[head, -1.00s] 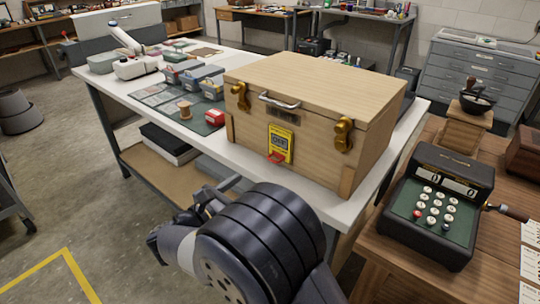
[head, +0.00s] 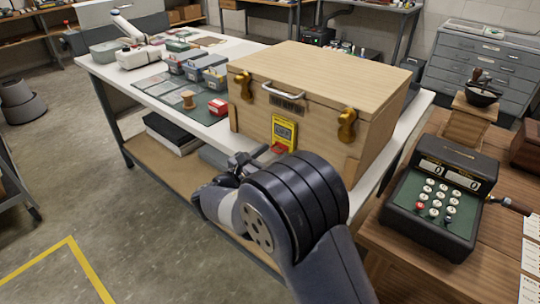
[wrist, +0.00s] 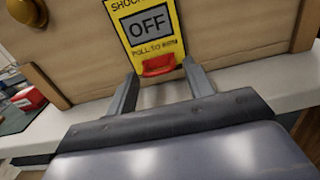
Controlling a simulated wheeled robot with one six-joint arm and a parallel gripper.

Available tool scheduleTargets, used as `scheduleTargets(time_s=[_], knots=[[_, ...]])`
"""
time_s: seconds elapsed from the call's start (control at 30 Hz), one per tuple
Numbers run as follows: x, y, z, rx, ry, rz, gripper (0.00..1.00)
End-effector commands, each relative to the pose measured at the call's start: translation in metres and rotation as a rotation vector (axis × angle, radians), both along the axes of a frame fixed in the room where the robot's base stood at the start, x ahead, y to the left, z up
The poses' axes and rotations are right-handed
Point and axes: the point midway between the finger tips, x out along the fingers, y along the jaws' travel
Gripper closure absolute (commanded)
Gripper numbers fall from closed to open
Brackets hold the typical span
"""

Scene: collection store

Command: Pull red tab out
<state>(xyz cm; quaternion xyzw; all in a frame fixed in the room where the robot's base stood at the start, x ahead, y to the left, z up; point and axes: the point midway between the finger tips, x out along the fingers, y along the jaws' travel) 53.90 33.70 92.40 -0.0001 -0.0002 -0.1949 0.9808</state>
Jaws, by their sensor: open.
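The red tab (wrist: 158,65) sticks out at the bottom of a yellow device (wrist: 146,24) on the front of a wooden case. In the wrist view the device's screen reads "OFF", with pull lettering below it. My gripper (wrist: 160,72) is open, its two fingers on either side of the tab in the picture, and it holds nothing. I cannot tell how far the fingertips are from the tab. In the head view the red tab (head: 279,149) shows just above my arm, and my gripper (head: 243,162) is low in front of the case, partly hidden by my wrist.
The wooden case (head: 310,75) with brass latches stands on a white table (head: 215,42). A small red box (head: 218,106) and a wooden spool (head: 188,99) lie left of it. A black cash register (head: 440,200) is on a wooden table to the right.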

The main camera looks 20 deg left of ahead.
Motion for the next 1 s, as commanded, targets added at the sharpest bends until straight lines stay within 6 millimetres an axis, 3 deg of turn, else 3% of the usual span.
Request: scheduleTargets(time_s=[0.13,0.73,0.87,1.0], knots=[[0.000,0.000,0.000,0.000,0.000,0.000,0.50],[-0.001,-0.001,-0.001,-0.001,0.001,-0.003,0.99],[-0.002,0.000,-0.001,-0.001,0.001,-0.003,1.00],[-0.016,0.006,-0.001,-0.001,0.003,-0.001,1.00]])
